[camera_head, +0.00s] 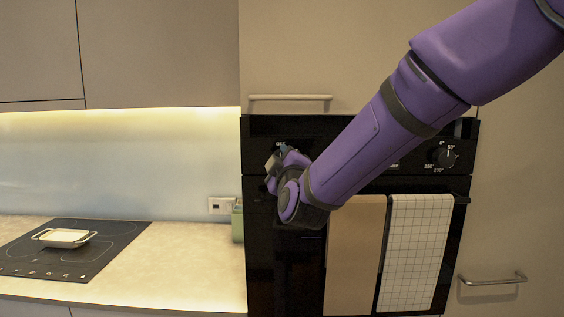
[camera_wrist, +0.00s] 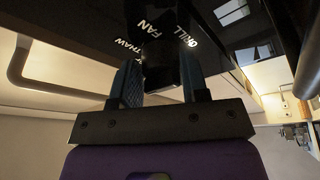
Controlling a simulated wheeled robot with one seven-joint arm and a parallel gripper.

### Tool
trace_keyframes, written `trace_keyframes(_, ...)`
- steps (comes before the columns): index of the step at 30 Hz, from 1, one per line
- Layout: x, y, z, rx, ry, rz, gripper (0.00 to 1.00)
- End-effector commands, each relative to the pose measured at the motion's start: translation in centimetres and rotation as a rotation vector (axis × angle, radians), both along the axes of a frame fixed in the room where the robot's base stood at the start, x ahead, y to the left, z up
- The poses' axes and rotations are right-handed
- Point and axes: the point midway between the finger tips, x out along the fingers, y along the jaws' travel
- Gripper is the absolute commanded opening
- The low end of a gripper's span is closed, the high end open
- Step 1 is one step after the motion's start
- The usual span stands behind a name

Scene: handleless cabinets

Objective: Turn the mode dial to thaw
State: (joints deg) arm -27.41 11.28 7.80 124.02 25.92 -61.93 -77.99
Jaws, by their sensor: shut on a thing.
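The mode dial (camera_wrist: 160,68) is a dark knob on the black oven's control panel. In the wrist view it sits between the two blue-grey fingers of my gripper (camera_wrist: 159,84), which is shut on it. The white word THAW (camera_wrist: 128,48) is left of the dial, FAN (camera_wrist: 147,25) is above it, and GRILL (camera_wrist: 184,30) is to its right. The dial's pointer cannot be made out. In the head view my gripper (camera_head: 276,160) is at the left end of the oven panel and hides the dial.
A second dial (camera_head: 447,156) is at the panel's right. A brown towel (camera_head: 354,260) and a checked towel (camera_head: 415,250) hang on the oven front. A cabinet handle (camera_head: 290,98) is above. A white dish (camera_head: 64,238) stands on the hob (camera_head: 100,262) at left.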

Motion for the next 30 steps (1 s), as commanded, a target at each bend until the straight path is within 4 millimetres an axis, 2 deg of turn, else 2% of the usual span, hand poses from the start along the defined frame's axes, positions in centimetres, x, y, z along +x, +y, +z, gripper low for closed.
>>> trace_keyframes(11, -0.07, 0.17, -0.29, 0.085, 0.001, 0.003, 0.18)
trace_keyframes(30, -0.09, 0.48, -0.46, 0.644, -0.015, 0.003, 0.18)
